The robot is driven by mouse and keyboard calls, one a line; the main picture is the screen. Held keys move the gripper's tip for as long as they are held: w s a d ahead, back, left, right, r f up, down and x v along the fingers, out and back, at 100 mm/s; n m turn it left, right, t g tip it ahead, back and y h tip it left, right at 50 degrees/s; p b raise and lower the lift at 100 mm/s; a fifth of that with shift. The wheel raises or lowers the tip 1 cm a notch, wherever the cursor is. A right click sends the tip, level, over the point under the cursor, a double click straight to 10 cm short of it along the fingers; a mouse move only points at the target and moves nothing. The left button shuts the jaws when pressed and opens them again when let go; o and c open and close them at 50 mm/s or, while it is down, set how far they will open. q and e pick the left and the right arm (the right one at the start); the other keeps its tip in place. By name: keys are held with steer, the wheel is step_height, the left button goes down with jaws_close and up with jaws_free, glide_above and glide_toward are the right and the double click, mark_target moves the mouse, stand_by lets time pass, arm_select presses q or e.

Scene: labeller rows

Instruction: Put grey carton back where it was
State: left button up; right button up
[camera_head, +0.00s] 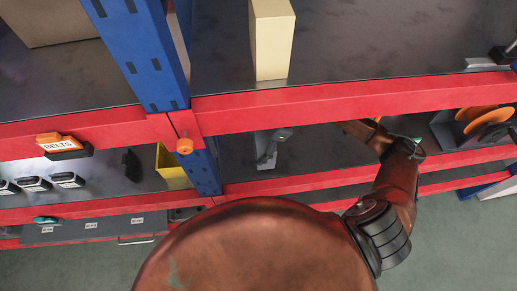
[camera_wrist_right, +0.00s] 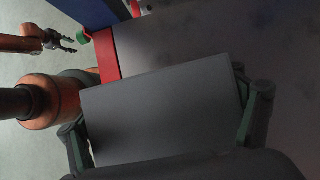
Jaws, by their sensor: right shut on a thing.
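The grey carton (camera_wrist_right: 165,105) fills the middle of the right wrist view as a plain, dark grey, tilted flat face. My right gripper (camera_wrist_right: 160,118) is shut on it, with one finger at its left side and one at its right side. A dark shelf surface (camera_wrist_right: 200,40) lies behind the carton; I cannot tell whether they touch. In the head view my right arm reaches in under the upper red beam, and the carton and fingertips cannot be made out there. My left gripper (camera_wrist_right: 66,42) shows small at the upper left of the right wrist view, open and empty.
A cream carton (camera_head: 271,40) stands on the upper shelf behind the red beam (camera_head: 300,101). A blue upright (camera_head: 145,55) divides the bays. On the lower shelf are a grey device (camera_head: 267,147), a yellow bin (camera_head: 171,167) and orange reels (camera_head: 487,119).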

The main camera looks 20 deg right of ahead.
step_height(320, 180, down, 3)
steer(key=shift+f+p, duration=0.15)
steer(key=shift+p, duration=0.35)
steer(key=o, duration=1.6)
steer(key=shift+s+f, duration=0.1)
steer(key=shift+f, duration=0.1)
steer(key=shift+o, duration=1.7)
arm_select(q)
steer(key=shift+w+r, duration=0.5)
steer(key=shift+w, duration=0.2)
steer(key=shift+w, duration=0.1)
arm_select(e)
steer(key=shift+r, duration=0.1)
